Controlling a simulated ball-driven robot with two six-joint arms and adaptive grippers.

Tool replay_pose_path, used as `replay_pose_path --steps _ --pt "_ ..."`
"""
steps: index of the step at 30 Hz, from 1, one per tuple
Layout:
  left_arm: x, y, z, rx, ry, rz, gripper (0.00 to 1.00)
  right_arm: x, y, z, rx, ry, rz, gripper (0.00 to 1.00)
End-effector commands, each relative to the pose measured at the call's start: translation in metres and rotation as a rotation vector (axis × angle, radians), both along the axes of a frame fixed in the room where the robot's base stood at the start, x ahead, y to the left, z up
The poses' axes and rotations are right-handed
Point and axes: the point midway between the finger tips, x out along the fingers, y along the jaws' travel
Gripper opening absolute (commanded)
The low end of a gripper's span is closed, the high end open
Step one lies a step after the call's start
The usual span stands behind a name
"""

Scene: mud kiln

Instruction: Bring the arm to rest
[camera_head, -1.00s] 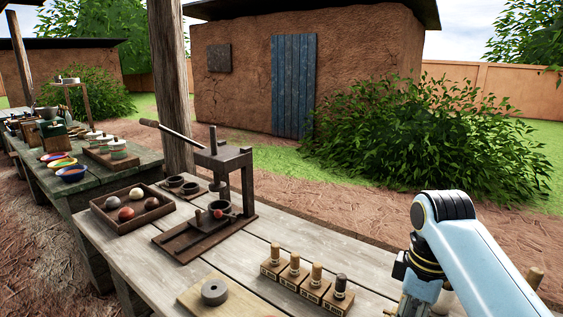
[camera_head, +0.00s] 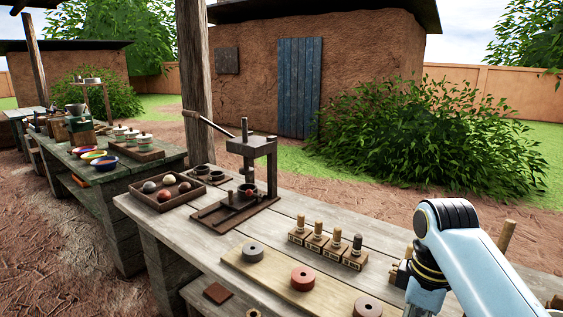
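My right arm (camera_head: 459,245) comes in from the lower right, light blue with a black joint, bent over the right part of the near table. Its gripper is below the bottom edge or hidden behind the arm, so its fingers do not show. My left arm and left gripper are not in view. No object can be seen in a hand.
The wooden table (camera_head: 310,210) bears a press (camera_head: 249,165), a tray of balls (camera_head: 168,190), several stamps (camera_head: 327,242) and a board (camera_head: 278,284) with ring-shaped discs. A wooden post (camera_head: 194,85) rises behind. Another table (camera_head: 117,177) with bowls stands left.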

Motion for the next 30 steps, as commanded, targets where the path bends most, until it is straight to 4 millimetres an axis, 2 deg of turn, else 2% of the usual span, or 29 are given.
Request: replay_pose_path --steps 1,5,11,17,20,23,24,26,27,29,30 --pt "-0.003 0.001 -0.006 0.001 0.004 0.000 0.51 -0.005 -0.001 -0.010 -0.002 0.010 -0.001 0.45" --pt "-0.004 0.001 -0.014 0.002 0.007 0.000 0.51 -0.018 -0.004 -0.029 -0.005 0.036 -0.001 0.45" --pt "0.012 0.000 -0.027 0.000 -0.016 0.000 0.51 -0.047 -0.008 -0.070 -0.012 0.107 -0.003 0.45" --pt "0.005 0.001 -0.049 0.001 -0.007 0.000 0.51 -0.093 -0.015 -0.136 -0.023 0.202 -0.007 0.45" --pt "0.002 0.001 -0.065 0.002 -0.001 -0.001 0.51 -0.125 -0.021 -0.186 -0.033 0.249 -0.027 0.45" --pt "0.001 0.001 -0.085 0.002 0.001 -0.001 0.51 -0.168 -0.028 -0.248 -0.049 0.291 -0.066 0.45" --pt "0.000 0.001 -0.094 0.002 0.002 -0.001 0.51 -0.189 -0.032 -0.276 -0.057 0.304 -0.091 0.45" --pt "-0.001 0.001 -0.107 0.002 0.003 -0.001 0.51 -0.220 -0.037 -0.317 -0.070 0.315 -0.132 0.45" --pt "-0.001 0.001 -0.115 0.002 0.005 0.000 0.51 -0.242 -0.041 -0.342 -0.080 0.319 -0.163 0.45" --pt "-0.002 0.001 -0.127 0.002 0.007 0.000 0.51 -0.276 -0.047 -0.380 -0.094 0.320 -0.215 0.45" --pt "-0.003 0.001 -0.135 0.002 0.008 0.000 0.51 -0.300 -0.051 -0.403 -0.104 0.317 -0.252 0.45"
